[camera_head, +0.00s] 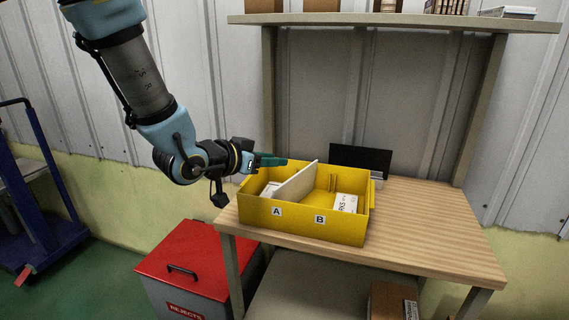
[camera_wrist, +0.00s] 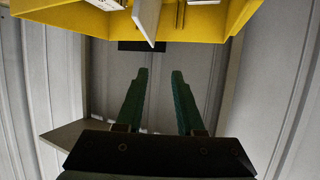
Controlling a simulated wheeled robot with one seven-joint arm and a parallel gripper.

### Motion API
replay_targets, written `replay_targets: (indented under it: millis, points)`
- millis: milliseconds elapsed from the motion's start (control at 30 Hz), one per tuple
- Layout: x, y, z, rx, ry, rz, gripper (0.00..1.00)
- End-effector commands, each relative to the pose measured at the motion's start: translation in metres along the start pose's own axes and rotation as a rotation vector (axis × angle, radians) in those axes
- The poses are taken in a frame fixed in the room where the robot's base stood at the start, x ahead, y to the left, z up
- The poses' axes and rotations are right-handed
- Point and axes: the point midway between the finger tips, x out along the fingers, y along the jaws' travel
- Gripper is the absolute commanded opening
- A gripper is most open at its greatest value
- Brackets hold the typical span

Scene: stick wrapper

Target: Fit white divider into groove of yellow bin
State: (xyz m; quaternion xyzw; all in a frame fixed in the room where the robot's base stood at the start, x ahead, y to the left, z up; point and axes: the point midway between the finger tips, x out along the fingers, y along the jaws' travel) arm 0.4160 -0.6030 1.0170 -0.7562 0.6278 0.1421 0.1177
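The yellow bin (camera_head: 292,219) stands on the wooden table, with labels A and B on its front wall. The white divider (camera_head: 296,184) stands in it on edge, slanting from front left to back right, its far end above the rim. In the wrist view the divider (camera_wrist: 146,18) shows its end beside the groove ribs (camera_wrist: 180,14) of the back wall, apart from them. Its lower edge is hidden. My gripper (camera_head: 284,161) is at the bin's back left, near the divider. In the wrist view its green fingers (camera_wrist: 160,72) are apart with nothing between them.
A white box (camera_head: 346,202) lies in the bin's right part, and another white item (camera_head: 270,188) in the left. A black panel (camera_head: 360,159) stands behind the bin. A shelf (camera_head: 400,20) hangs above. The table's right side (camera_head: 430,225) is clear.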

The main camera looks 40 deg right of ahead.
Motion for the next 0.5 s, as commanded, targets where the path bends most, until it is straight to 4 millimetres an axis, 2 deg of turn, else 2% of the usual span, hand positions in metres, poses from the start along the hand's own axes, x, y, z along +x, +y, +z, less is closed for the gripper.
replay_targets:
  millis: [33, 200, 333, 500]
  points:
    - [-0.011, -0.002, 0.0, 0.002, 0.002, -0.004, 0.37]
    - [-0.038, -0.001, -0.001, 0.002, 0.002, -0.002, 0.37]
    - [-0.049, -0.001, 0.0, 0.001, 0.001, -0.001, 0.37]
    - [-0.053, 0.0, 0.0, 0.0, 0.0, 0.0, 0.37]
